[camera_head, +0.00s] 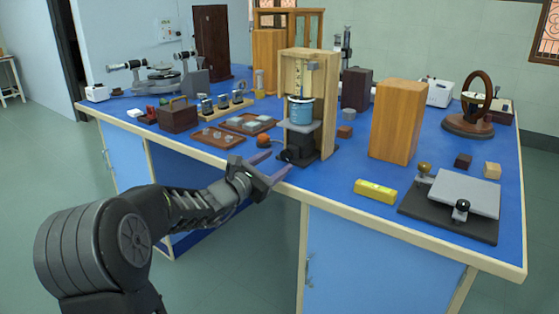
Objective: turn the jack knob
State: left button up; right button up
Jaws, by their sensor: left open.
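A black jack (304,146) with a grey top plate stands at the foot of an open wooden frame (328,95) near the table's front edge. A small dark jack knob (287,156) shows low on its front left side. A blue vessel (300,111) sits on the jack's plate, below a hanging scale (299,75). My left gripper (279,161) is open at the table edge, just in front of and left of the jack. Its fingers point toward the knob, and nothing shows between them. Whether a finger touches the knob I cannot tell. My right gripper is not in view.
A yellow level (375,191), a tall wooden box (396,122) and a black-based plate device (455,205) stand to the right.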

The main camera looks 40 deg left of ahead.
pick_arm(q)
jog(key=s, duration=0.5)
jog(key=shift+s+d, duration=0.1)
jog(key=shift+s, duration=0.05)
dwell(0.3)
